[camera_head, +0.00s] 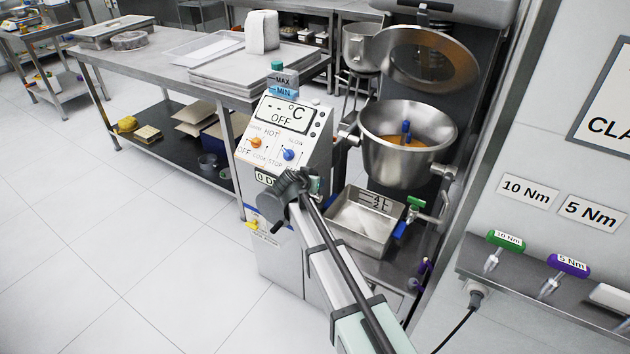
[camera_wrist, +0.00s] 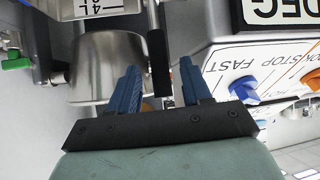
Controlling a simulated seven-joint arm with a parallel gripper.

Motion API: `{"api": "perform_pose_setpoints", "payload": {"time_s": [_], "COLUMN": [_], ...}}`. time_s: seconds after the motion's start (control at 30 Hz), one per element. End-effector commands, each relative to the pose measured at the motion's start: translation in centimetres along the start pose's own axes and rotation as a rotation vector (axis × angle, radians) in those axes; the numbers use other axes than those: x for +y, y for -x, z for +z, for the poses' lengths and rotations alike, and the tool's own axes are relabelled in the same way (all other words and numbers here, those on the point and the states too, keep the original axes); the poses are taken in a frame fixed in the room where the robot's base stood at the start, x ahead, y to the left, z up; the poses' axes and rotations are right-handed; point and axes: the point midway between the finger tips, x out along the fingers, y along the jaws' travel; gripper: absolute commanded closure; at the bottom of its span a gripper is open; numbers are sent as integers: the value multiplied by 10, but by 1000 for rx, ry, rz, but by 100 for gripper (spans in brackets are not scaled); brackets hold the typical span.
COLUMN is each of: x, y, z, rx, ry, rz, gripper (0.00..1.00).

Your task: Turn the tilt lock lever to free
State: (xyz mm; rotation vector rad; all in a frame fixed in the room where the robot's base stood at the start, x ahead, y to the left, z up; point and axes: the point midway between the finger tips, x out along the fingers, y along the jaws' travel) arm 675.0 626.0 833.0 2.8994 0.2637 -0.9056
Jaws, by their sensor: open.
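My gripper (camera_wrist: 171,66) is open. Its two blue fingers point toward the gap between the steel bowl (camera_wrist: 95,62) and the control panel (camera_wrist: 222,55). In the head view the dark wrist end of my arm hangs before the panel's lower right corner, and the fingers are mostly hidden.
The panel carries a blue knob (camera_head: 288,155) and an orange knob (camera_head: 256,142). The mixing bowl (camera_head: 372,155) stands right of it, above a steel tray (camera_head: 345,222). A green handle (camera_head: 416,202) and a blue handle (camera_head: 400,230) stick out near the tray. Floor at left is free.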

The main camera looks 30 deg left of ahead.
Motion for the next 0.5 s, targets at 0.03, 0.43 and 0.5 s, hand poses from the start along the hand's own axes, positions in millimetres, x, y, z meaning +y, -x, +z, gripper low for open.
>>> {"api": "perform_pose_setpoints", "payload": {"time_s": [0.03,0.43,0.5], "x": [1,1,0], "y": [14,84,92], "z": [1,1,1], "rx": [1,1,1], "ry": [0,0,0], "rz": [-2,-2,-2], "gripper": [52,52,52]}}
